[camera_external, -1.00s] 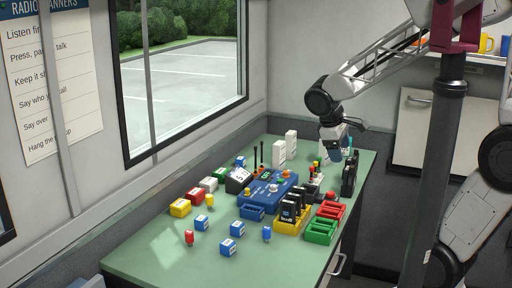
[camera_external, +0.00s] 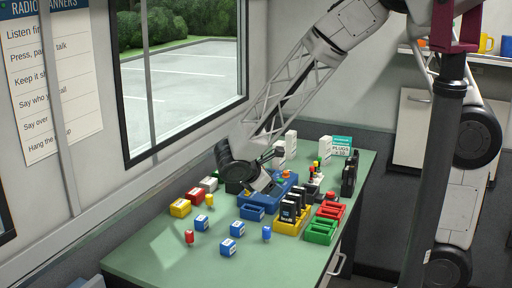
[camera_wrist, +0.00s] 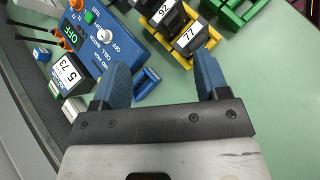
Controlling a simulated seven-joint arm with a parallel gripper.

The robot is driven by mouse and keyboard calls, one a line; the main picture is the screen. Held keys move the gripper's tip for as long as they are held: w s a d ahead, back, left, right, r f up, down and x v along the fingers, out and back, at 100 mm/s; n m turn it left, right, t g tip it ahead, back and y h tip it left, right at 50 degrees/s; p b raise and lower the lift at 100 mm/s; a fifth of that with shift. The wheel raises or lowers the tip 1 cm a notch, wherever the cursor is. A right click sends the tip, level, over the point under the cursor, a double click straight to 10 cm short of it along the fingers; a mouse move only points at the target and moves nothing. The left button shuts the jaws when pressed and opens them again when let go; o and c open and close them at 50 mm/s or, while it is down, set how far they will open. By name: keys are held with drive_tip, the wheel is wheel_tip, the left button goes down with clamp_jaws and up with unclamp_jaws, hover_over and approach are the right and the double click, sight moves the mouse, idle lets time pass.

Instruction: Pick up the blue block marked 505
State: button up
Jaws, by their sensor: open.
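Three blue blocks with white labels stand on the green table in the external view: one at the left (camera_external: 201,222), one to its right (camera_external: 237,229) and one nearer the front (camera_external: 229,247). Their labels are too small to read, so I cannot tell which is marked 505. My gripper (camera_external: 268,188) is above the blue console, behind these blocks. In the wrist view my gripper (camera_wrist: 160,78) has its blue fingers apart with nothing held. A small blue tray (camera_wrist: 148,82) shows below, between the fingers. No block marked 505 is readable there.
The blue console (camera_wrist: 105,40) and a yellow tray (camera_wrist: 178,50) of black radios marked 92 and 77 lie beneath my gripper. Red and green trays (camera_external: 320,232) stand to the right. A yellow block (camera_external: 180,208) stands left.

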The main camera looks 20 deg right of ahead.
drive_tip(key=s+a+f+n+t, duration=0.1)
drive_tip(key=a+f+n+t, duration=0.1)
drive_tip(key=a, duration=0.3)
drive_tip(key=s+a+f+n+t, duration=0.1)
drive_tip(key=a+f+n+t, duration=0.1)
drive_tip(key=a+f, duration=0.3)
drive_tip(key=s+a+f+n+t, duration=0.2)
drive_tip(key=a+f+n, duration=0.2)
drive_tip(key=a, duration=0.3)
drive_tip(key=shift+s+h, duration=0.1)
drive_tip(key=shift+h, duration=0.2)
drive_tip(key=shift+d, duration=0.1)
